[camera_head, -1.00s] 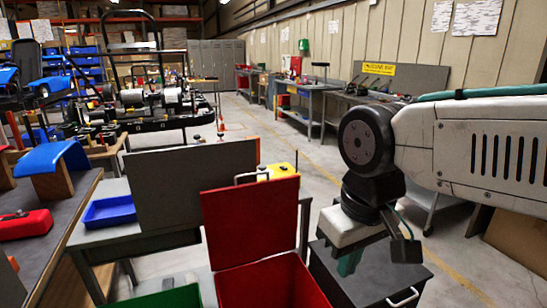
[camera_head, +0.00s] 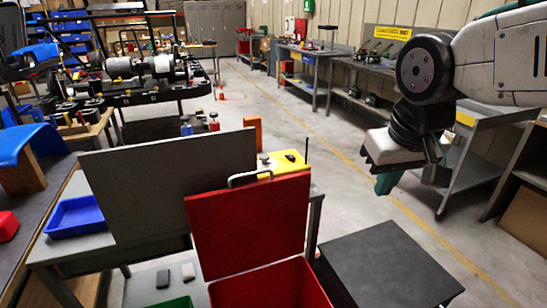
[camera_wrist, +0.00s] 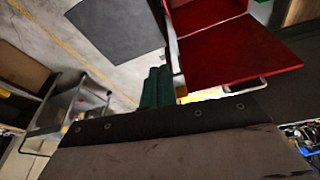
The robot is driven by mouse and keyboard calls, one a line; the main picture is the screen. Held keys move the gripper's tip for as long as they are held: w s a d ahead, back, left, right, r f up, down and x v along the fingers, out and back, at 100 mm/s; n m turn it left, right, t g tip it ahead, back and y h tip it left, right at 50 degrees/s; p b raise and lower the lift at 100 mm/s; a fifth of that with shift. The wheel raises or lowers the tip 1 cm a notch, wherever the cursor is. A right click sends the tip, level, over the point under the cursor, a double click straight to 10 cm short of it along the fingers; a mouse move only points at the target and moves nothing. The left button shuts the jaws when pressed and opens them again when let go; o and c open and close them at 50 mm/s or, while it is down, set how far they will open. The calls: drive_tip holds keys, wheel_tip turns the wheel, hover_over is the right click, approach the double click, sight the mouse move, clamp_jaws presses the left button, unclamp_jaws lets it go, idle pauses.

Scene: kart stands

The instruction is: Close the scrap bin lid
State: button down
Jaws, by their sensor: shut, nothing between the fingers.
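The red scrap bin (camera_head: 275,285) stands at the lower middle of the head view, its opening partly cut off by the frame edge. Its red lid (camera_head: 250,225) stands open and upright at the back, with a pale handle (camera_head: 262,177) along its top edge. In the wrist view the lid (camera_wrist: 240,55) shows at the upper right, with the handle (camera_wrist: 245,88) below it. My gripper (camera_head: 388,184) has teal fingers. It is shut and empty, raised to the right of the lid and apart from it. The fingers (camera_wrist: 157,88) also show in the wrist view.
A dark box (camera_head: 390,265) stands right of the bin. Behind the lid are a grey upright panel (camera_head: 170,180), a table with a blue tray (camera_head: 75,215) and a yellow case (camera_head: 285,163). A green bin (camera_head: 175,302) is left. Open floor lies beyond.

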drive_tip(key=w+a+n+t+y, duration=0.2)
drive_tip(key=w+a+t, duration=0.1)
drive_tip(key=w+a, duration=1.5)
drive_tip(key=x, duration=0.9)
drive_tip(key=shift+s+f, duration=0.2)
drive_tip(key=shift+s, duration=0.05)
